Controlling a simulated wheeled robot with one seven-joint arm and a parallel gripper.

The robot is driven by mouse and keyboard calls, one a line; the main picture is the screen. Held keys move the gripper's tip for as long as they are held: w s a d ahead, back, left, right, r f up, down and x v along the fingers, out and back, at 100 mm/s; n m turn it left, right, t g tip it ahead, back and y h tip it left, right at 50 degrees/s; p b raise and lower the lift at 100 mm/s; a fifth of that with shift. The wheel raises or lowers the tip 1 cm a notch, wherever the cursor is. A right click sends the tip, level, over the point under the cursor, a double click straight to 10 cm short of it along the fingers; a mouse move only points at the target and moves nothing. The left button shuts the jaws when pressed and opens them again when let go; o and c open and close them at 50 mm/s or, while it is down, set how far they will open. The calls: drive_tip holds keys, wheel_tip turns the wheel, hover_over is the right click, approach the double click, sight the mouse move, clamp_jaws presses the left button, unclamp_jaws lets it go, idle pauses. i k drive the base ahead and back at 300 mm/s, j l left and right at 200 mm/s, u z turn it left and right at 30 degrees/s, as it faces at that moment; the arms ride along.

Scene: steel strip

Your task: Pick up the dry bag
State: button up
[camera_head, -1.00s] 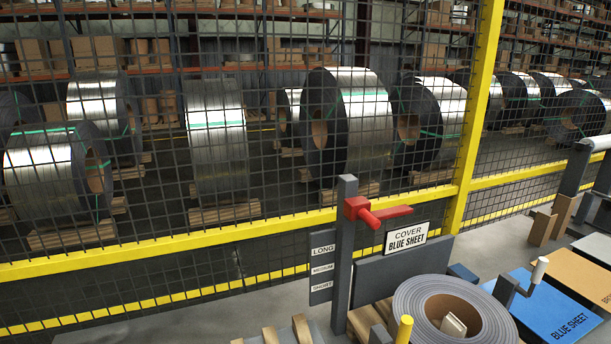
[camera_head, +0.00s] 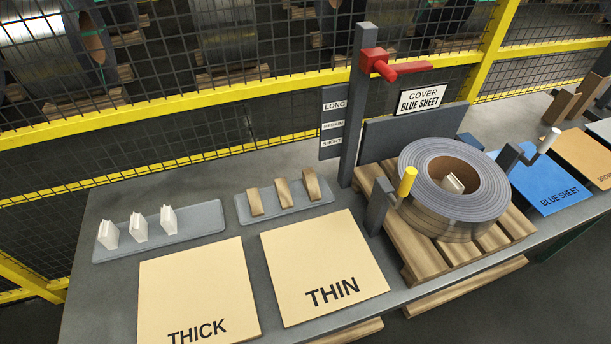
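No thing in view is labelled as a dry bag. Three small white packets, which look like dry bags, stand in a row on a grey tray (camera_head: 205,217) at the left: a left one (camera_head: 108,235), a middle one (camera_head: 139,227) and a right one (camera_head: 169,220). A similar white piece (camera_head: 452,184) sits inside the core of the grey steel coil (camera_head: 425,205), partly hidden by the coil's rim. My gripper is not in view.
The coil lies on a wooden pallet (camera_head: 413,251). Brown wooden pieces (camera_head: 283,193) stand on another tray. THICK (camera_head: 195,285) and THIN (camera_head: 322,262) boards lie in front. A grey post (camera_head: 358,120) with a red handle (camera_head: 385,67) rises behind. A yellow-railed mesh fence (camera_head: 150,110) backs the table.

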sight(169, 218)
drive_tip(key=j+z, duration=0.1)
drive_tip(key=j, duration=0.9)
drive_tip(key=j+z, duration=0.15)
drive_tip(key=j, duration=0.9)
drive_tip(key=j+z, duration=0.1)
drive_tip(key=j, duration=0.9)
drive_tip(key=k+j+z, duration=0.1)
drive_tip(key=j, duration=0.9)
